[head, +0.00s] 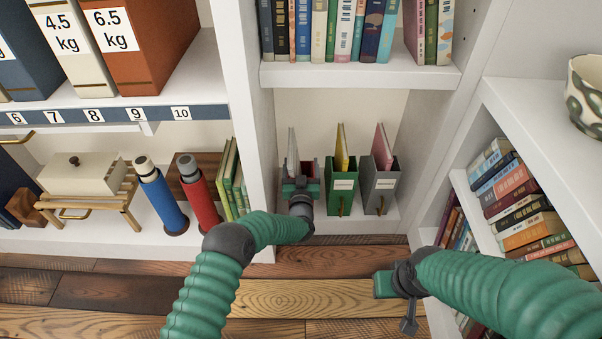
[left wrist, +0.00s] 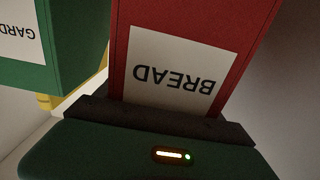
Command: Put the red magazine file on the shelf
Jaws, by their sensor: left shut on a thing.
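The red magazine file (head: 308,166) is in the lower shelf bay, left of a green file and mostly hidden behind my left gripper (head: 300,187). In the left wrist view the red file (left wrist: 245,22) fills the upper middle, with a white label reading BREAD upside down. My left gripper is shut on the file's labelled front. I cannot tell whether the file's base touches the shelf (head: 345,226). My right gripper (head: 398,287) hangs over the wooden floor at the lower right, away from the files; its jaws do not show clearly.
A green file (head: 345,190) and a grey file (head: 379,190) stand to the right in the same bay. The green file (left wrist: 75,40) is close beside the red one. A white upright (head: 250,120) borders the bay on the left. Books (head: 330,30) fill the shelf above.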

